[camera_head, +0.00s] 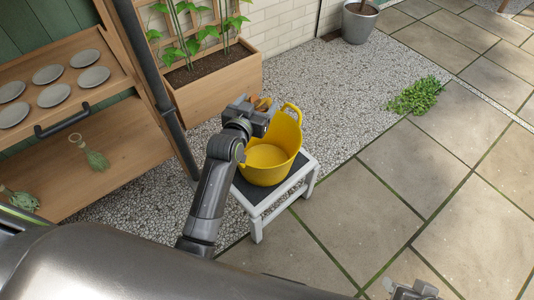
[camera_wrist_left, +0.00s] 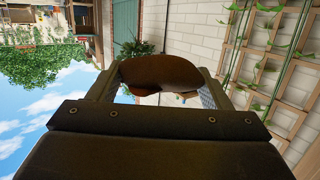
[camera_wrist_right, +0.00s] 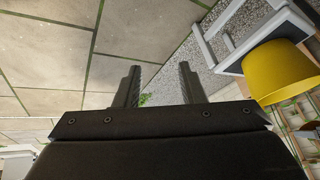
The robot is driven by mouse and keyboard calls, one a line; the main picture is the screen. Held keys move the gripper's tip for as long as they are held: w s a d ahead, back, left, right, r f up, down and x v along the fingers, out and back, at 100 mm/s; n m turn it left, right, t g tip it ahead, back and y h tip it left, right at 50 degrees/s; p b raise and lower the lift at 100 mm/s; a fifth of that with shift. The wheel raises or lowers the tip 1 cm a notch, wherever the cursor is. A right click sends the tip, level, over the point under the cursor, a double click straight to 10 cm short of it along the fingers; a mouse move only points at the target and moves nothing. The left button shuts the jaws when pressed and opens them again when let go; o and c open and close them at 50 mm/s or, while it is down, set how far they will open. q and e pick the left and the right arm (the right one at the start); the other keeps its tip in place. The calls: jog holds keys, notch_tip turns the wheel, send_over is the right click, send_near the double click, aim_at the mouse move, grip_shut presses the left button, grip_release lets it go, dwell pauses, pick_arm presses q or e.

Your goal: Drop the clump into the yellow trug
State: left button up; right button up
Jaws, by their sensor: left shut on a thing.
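The yellow trug (camera_head: 289,137) stands upright on a small stool and its visible inside is empty. It also shows in the right wrist view (camera_wrist_right: 280,72). My left gripper (camera_head: 259,109) is shut on a brown, rounded clump (camera_wrist_left: 160,73); only a little orange-brown of it shows in the head view (camera_head: 262,103). The gripper appears at the trug's back-left rim, by one handle; whether it is over the opening I cannot tell. My right gripper (camera_wrist_right: 160,85) is open and empty, away from the trug, at the bottom right of the head view (camera_head: 412,290).
The stool (camera_head: 256,228) has a dark top and white legs. A wooden planter (camera_head: 218,88) with climbing plants stands behind it. Shelves with plates (camera_head: 48,75) are at left. A green leafy plant (camera_head: 415,96) lies at the paving's edge. The paving at right is mostly clear.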

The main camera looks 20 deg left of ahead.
pick_arm(q)
jog(key=shift+f, duration=0.5)
jog(key=shift+f+b, duration=0.45)
jog(key=shift+b, duration=0.35)
pick_arm(e)
jog(key=w+d+r+t+h, duration=0.2)
jog(key=w+d+r+t, duration=0.1)
jog(key=w+r+t, duration=0.7)
jog(key=shift+w+r, duration=0.75)
jog(key=shift+r, duration=0.45)
jog(key=shift+d, duration=0.1)
pick_arm(q)
jog(key=o, duration=1.1)
jog(key=shift+c, duration=0.2)
pick_arm(e)
jog(key=shift+f, duration=0.1)
